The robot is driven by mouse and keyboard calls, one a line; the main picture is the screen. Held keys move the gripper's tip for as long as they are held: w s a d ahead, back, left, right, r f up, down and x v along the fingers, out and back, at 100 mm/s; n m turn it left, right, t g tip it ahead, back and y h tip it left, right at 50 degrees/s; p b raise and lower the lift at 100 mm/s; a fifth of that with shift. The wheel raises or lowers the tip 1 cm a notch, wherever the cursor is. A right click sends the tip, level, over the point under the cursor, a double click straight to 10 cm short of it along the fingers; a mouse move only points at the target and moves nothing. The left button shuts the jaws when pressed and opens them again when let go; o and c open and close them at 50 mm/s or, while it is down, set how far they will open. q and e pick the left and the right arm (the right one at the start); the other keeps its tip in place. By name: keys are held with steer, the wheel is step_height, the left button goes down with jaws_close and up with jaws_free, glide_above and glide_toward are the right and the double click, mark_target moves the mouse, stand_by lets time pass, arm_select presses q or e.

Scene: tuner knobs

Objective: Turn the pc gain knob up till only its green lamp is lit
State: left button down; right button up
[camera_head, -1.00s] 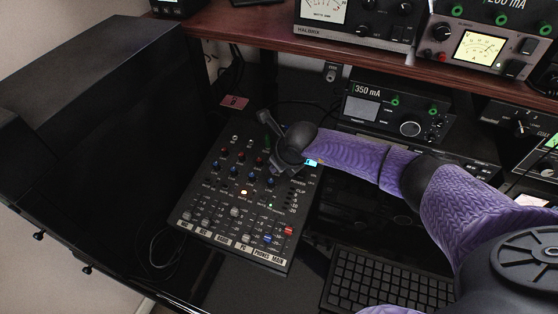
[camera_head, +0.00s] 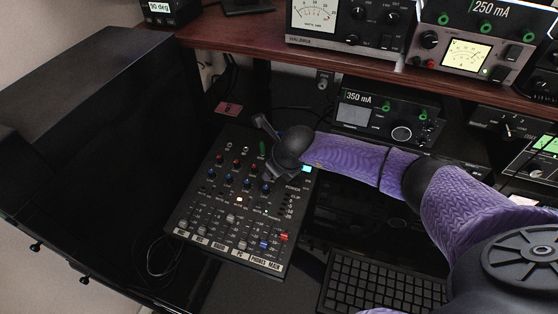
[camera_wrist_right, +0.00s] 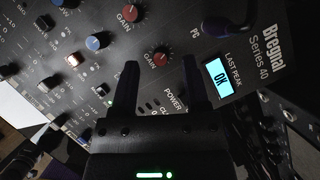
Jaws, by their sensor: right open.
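The pc gain knob (camera_wrist_right: 161,58), red-capped, sits beside the PC label on the dark mixer panel in the right wrist view. My right gripper (camera_wrist_right: 160,72) is open, with its two dark fingertips on either side of that knob's near edge. I cannot tell whether they touch it. In the head view my dark right wrist (camera_head: 291,146) covers this corner of the mixer (camera_head: 190,247). A pale pinkish lamp (camera_wrist_right: 73,60) and a green lamp (camera_wrist_right: 101,90) are lit on the panel. My left gripper is out of view.
Another red gain knob (camera_wrist_right: 130,12) and a blue knob (camera_wrist_right: 97,42) are close to the fingers. In the head view a keyboard (camera_head: 385,285) lies to the right, below radio units under a wooden shelf (camera_head: 260,45).

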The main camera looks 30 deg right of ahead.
arm_select(q)
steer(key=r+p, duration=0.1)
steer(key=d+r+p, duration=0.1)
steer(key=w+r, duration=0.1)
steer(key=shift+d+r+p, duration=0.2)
steer(key=shift+p, duration=0.2)
arm_select(e)
steer(key=v, duration=0.8)
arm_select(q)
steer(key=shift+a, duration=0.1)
arm_select(e)
steer(key=shift+r, duration=0.1)
